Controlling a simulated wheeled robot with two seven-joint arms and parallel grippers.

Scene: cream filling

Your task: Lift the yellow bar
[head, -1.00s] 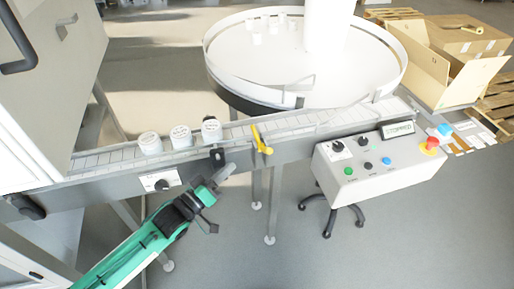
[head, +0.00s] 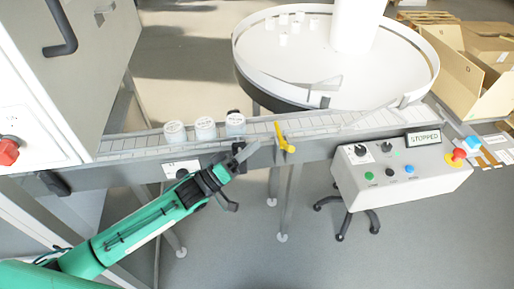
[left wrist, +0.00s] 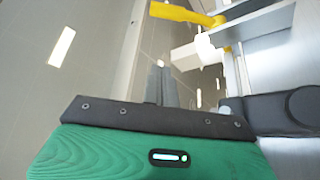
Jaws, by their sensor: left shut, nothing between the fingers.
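The yellow bar (head: 283,138) stands at the near side of the conveyor, tilted, with its lower end over the near rail. It also shows at the top of the left wrist view (left wrist: 186,13), seen from close by. My left gripper (head: 256,147) is shut and empty. Its tips are just left of the yellow bar in the head view, with a small gap between. In the left wrist view the closed fingers (left wrist: 160,82) point toward the bar, below it in the picture. My right gripper is not in view.
Several white jars (head: 205,128) stand on the conveyor (head: 330,123) left of the bar. A round turntable (head: 300,75) is behind it. A control box (head: 400,176) with buttons and a display reading STOPPED is at the right. Open cardboard boxes (head: 470,65) lie beyond.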

